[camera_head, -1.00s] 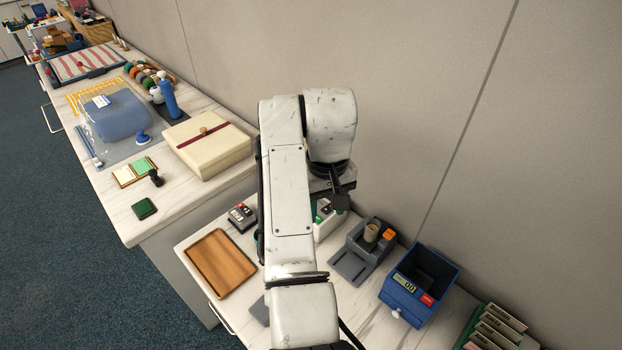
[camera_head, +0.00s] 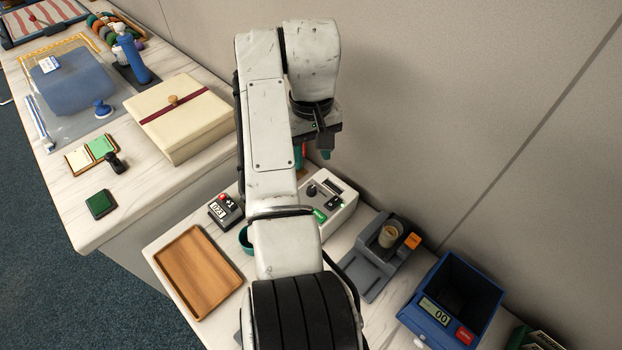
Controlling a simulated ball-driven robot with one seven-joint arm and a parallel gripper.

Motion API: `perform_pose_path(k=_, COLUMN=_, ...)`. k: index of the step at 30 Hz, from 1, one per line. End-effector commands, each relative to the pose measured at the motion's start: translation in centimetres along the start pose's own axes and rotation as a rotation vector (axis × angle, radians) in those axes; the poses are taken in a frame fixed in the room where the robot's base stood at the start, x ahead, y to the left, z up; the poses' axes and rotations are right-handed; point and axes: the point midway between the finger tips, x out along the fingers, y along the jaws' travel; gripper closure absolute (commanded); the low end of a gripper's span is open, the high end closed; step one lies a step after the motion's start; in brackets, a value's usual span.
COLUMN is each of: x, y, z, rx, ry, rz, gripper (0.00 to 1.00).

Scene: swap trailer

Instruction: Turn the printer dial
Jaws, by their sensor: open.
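A small white machine (camera_head: 343,215) stands on the lower counter, just right of my arm. It looks like the printer. A dark round knob (camera_head: 311,190), apparently its dial, sits on its top, near a green button (camera_head: 320,215) and a dark slot. My arm hides part of the machine's left side.
A wooden tray (camera_head: 198,272) and a small counter device (camera_head: 226,210) lie left of my arm. A grey device (camera_head: 372,262) with a beige cylinder and a blue bin (camera_head: 468,290) with a display stand to the right. A cream box (camera_head: 180,120) is on the higher counter. The wall is behind.

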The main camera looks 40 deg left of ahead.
Motion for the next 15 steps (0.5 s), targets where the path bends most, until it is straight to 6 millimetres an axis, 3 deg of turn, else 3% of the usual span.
perform_pose_path(k=8, x=2.2, y=0.0, z=0.0, rx=0.000, ry=-0.002, rz=0.000, gripper=0.49)
perform_pose_path(k=15, x=6.3, y=0.0, z=0.1, rx=0.000, ry=-0.004, rz=-0.001, gripper=0.49)
